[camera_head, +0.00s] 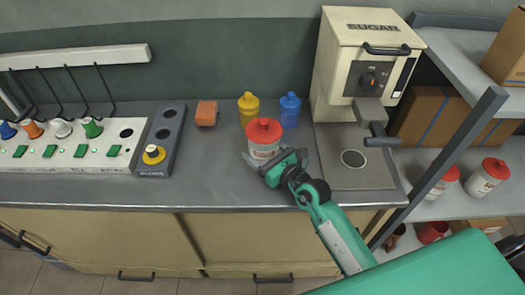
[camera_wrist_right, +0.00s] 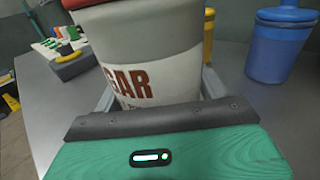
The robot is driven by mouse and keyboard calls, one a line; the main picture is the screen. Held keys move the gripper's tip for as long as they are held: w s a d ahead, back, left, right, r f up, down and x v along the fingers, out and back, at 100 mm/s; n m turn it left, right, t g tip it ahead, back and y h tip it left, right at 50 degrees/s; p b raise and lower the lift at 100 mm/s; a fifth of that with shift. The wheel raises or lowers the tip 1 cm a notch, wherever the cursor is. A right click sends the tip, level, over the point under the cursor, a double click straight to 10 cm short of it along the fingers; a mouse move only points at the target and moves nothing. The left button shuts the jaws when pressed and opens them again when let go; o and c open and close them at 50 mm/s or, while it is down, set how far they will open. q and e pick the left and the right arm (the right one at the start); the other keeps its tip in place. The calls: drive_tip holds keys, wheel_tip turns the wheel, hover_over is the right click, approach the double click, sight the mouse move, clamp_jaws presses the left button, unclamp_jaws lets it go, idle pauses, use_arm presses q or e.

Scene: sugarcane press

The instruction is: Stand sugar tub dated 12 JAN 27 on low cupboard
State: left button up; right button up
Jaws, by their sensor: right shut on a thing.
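A white sugar tub with a red lid (camera_head: 264,137) stands at the front middle of the grey low cupboard top (camera_head: 230,185). My right gripper (camera_head: 268,160) is shut around the tub's body. In the right wrist view the tub (camera_wrist_right: 150,60) fills the middle, upright, with red letters "GAR" on its label. No date is readable on it. Whether its base touches the cupboard top cannot be told. Two more red-lidded tubs, one at the rack post (camera_head: 445,178) and one beside it (camera_head: 487,177), stand on the rack shelf at right. My left gripper is not in view.
A sugar press (camera_head: 365,60) stands right of the tub. A yellow bottle (camera_head: 248,110), a blue bottle (camera_head: 290,112) and an orange block (camera_head: 206,113) stand behind it. A panel with coloured knobs (camera_head: 75,150) is at left. The cupboard top's front left of the tub is clear.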

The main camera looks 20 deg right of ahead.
idle(0.3)
drive_tip(key=o, duration=1.4)
drive_tip(key=shift+c, duration=0.2)
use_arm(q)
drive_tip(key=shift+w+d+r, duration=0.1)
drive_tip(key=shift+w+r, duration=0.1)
use_arm(e)
drive_tip(key=shift+s, duration=0.1)
drive_tip(key=v, duration=0.2)
drive_tip(key=shift+s+d, duration=0.1)
drive_tip(key=shift+s, duration=0.15)
drive_tip(key=b+v, duration=0.1)
drive_tip(key=v, duration=0.7)
drive_tip(key=shift+s, duration=0.15)
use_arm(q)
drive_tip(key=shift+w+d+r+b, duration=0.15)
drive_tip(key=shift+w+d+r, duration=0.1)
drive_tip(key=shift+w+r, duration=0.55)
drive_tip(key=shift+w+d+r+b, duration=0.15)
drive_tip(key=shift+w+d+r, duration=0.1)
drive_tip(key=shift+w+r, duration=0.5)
use_arm(e)
drive_tip(key=shift+s+d, duration=0.25)
drive_tip(key=shift+s, duration=0.25)
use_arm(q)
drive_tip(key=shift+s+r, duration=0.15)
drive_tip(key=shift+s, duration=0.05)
